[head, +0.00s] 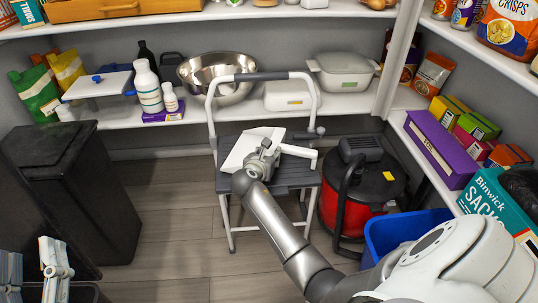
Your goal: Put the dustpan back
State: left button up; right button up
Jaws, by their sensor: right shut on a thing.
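A white, flat, angular thing that looks like the dustpan (238,151) is in front of the step stool, over its dark step in the picture. My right gripper (263,150) is shut on it, and the gripper's wrist covers part of it. A white bar (298,151) sticks out to the right of the gripper; I cannot tell whether it is the dustpan's handle. I cannot tell whether the dustpan touches the stool. My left gripper (40,270) is at the bottom left edge, partly cut off, away from the dustpan.
The step stool (246,77) stands before the back shelf. A red and black vacuum (375,185) and a blue bin (395,232) stand to its right. A black trash bin (75,190) stands at left. Shelves with goods line the back and right. The floor (175,215) left of the stool is clear.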

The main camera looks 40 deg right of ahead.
pick_arm(q)
jog(key=shift+s+r, duration=0.15)
jog(key=shift+r, duration=0.15)
pick_arm(e)
jog(key=shift+f, duration=0.5)
pick_arm(q)
jog(key=shift+r+t, duration=0.15)
jog(key=shift+t, duration=0.15)
pick_arm(e)
jog(key=o, duration=1.2)
jog(key=shift+c, duration=0.2)
jog(key=v, duration=1.2)
jog(key=shift+f, duration=0.15)
